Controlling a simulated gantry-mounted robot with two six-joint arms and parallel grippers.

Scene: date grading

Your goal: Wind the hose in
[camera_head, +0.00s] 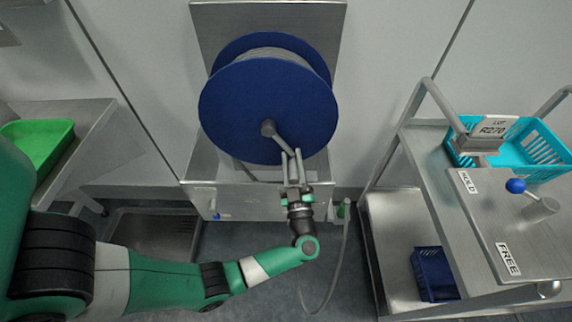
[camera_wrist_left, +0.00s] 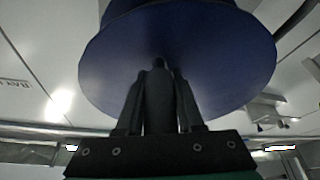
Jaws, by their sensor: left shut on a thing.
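The hose reel (camera_head: 240,105) is a drum with two blue discs, mounted on a steel panel, with grey hose wound between the discs. A grey crank (camera_head: 283,142) runs from the hub down to the right. My left gripper (camera_head: 292,160) is shut on the crank's handle in front of the disc. In the left wrist view the dark handle (camera_wrist_left: 159,100) stands between the fingers, with the blue disc (camera_wrist_left: 215,65) behind it. A length of hose (camera_head: 344,250) hangs down to the floor, with a green end piece (camera_head: 344,208) near its top. My right gripper is not in view.
A steel trolley (camera_head: 430,180) on the right holds a turquoise basket (camera_head: 545,150), a blue-knobbed lever (camera_head: 515,186) by HOLD and FREE labels, and a dark blue crate (camera_head: 432,275) below. A green tray (camera_head: 38,145) lies on the left table. A floor drain (camera_head: 150,230) is at lower left.

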